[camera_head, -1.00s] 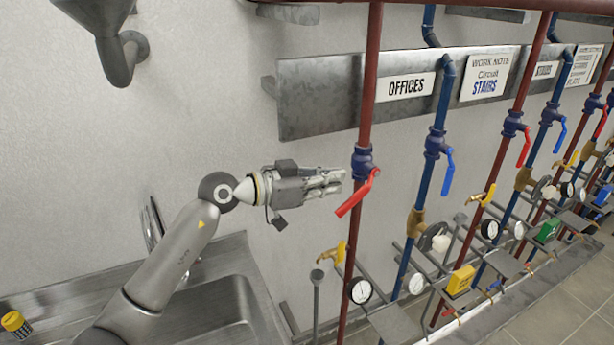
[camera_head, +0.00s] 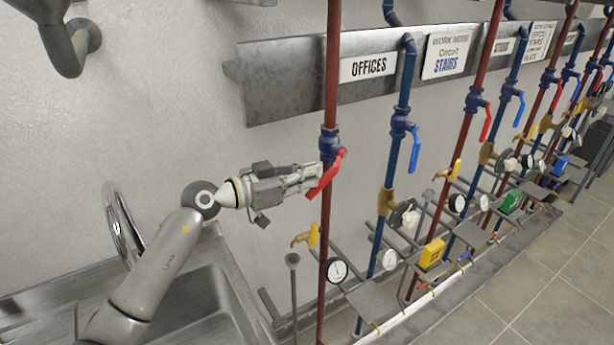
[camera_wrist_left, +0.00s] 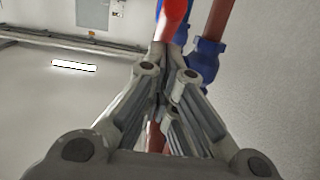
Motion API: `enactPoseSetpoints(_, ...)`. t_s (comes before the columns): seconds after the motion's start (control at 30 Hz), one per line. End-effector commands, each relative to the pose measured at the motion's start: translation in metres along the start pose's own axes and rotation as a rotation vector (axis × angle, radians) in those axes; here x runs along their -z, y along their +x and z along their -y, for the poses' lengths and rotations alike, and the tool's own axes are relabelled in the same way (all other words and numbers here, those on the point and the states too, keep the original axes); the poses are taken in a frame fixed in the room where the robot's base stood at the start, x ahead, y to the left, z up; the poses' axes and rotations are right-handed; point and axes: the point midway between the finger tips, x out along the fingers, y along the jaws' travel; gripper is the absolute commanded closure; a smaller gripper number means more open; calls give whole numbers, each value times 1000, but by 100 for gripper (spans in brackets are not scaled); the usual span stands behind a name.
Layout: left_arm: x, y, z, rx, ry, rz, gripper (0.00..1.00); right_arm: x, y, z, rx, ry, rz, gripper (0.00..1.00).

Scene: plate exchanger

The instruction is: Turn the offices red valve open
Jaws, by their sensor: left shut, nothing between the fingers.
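The offices red valve has a red lever handle (camera_head: 325,177) on a blue valve body (camera_head: 330,144), set in the red pipe under the OFFICES sign (camera_head: 367,67). The lever slants down to the left, away from the pipe line. My left gripper (camera_head: 317,176) comes from the left, with its fingers shut and empty. Its tips are right at the lever, and the lever partly covers them; I cannot tell whether they touch. In the left wrist view the red lever (camera_wrist_left: 173,14) is just beyond the fingertips (camera_wrist_left: 165,58), with the blue valve body (camera_wrist_left: 205,58) to the right. My right gripper is not in view.
A blue pipe with a blue-handled valve (camera_head: 415,148) stands just right of the red pipe. Gauges (camera_head: 337,270) and a brass tap (camera_head: 305,238) sit lower down. A metal sink (camera_head: 190,308) lies below my left arm.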

Motion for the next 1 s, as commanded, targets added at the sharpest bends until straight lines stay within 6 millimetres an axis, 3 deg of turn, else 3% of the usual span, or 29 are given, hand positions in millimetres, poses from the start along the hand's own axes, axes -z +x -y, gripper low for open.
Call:
enactPoseSetpoints(0.63,-22,6,-1,-2,-6,-124,100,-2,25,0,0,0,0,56)
enactPoseSetpoints(0.77,-32,10,-1,-2,-7,-194,100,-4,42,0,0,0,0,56)
enactPoseSetpoints(1.0,-52,22,-2,-3,-10,-378,100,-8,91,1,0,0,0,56)
